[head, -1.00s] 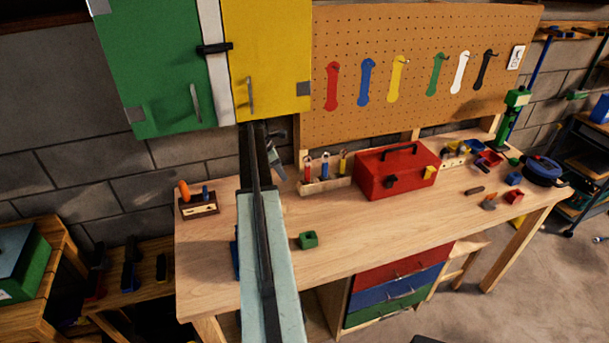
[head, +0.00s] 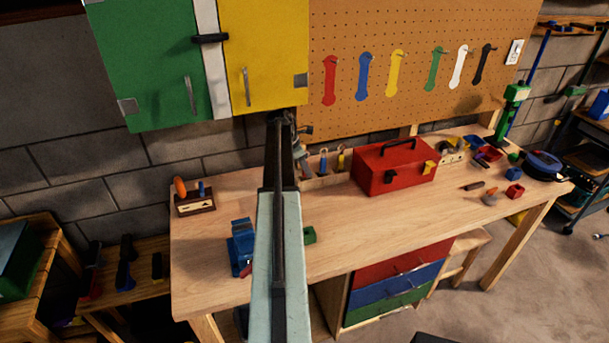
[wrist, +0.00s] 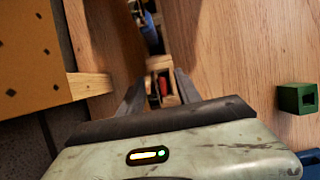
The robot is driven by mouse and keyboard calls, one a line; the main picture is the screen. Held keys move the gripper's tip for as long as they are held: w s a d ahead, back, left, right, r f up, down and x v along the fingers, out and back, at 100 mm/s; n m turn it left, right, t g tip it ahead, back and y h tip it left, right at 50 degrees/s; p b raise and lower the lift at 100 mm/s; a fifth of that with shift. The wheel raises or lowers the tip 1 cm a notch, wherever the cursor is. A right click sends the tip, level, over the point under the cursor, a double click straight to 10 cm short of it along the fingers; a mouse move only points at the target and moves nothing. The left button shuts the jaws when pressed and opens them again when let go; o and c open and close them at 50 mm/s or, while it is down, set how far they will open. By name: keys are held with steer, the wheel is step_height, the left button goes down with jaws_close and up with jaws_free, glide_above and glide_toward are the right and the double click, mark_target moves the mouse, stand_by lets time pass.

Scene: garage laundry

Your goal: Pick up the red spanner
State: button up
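A wooden rack (head: 312,183) at the back of the bench holds upright tools with coloured handles; its blue (head: 323,163) and yellow ones show. In the wrist view a red part (wrist: 163,86), probably the red spanner's handle, shows at the rack between my fingers, apart from them. My arm hides it in the head view. My gripper (head: 288,122) is in front of the pegboard's lower left corner; in the wrist view (wrist: 158,88) its fingers are apart and empty. A flat red spanner shape (head: 330,82) is on the pegboard (head: 420,70).
A red toolbox (head: 390,168) stands right of the rack. A green block (head: 309,235) and a blue vise-like object (head: 240,248) are on the bench (head: 400,220) near my arm. Green and yellow cabinets (head: 262,60) hang above left. The bench's middle front is clear.

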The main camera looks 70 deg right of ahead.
steer(key=shift+r, duration=0.1)
jaws_close()
steer(key=shift+r, duration=0.1)
